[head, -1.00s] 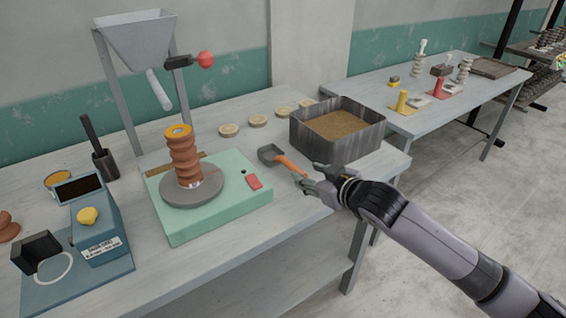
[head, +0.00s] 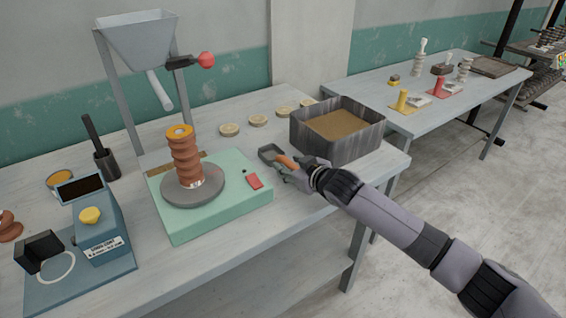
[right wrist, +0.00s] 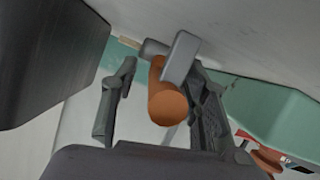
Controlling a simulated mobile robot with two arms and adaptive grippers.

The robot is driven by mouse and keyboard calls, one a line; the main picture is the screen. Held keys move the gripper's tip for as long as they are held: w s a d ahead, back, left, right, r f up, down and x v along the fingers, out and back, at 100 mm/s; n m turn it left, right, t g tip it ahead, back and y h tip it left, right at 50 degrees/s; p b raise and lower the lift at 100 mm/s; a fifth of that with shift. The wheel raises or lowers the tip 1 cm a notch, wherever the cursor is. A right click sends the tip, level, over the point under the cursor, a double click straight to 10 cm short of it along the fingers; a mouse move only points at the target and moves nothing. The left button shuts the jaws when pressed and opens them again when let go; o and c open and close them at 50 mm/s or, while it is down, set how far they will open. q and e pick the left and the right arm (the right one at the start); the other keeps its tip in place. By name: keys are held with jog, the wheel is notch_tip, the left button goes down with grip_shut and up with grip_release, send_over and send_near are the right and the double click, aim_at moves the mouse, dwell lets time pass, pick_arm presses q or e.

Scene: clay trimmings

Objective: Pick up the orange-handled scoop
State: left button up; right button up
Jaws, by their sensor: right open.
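The scoop lies on the table between the green-topped scale and the metal bin. Its grey head (head: 270,152) and part of its orange handle (head: 288,162) show in the head view. My right gripper (head: 297,172) is at the handle and covers its near end. In the right wrist view the orange handle (right wrist: 166,100) stands between the two open fingers of my right gripper (right wrist: 160,105), with the grey scoop head (right wrist: 182,58) beyond. The handle is nearer the right finger, and I cannot tell if they touch. My left gripper is not in view.
The metal bin (head: 372,142) of brown material stands close to the right of my gripper. The green platform (head: 225,205) with a stacked clay-coloured column (head: 184,160) is to the left. Several pale discs (head: 258,121) lie behind. The table's front edge is near.

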grip_shut()
dwell(0.5)
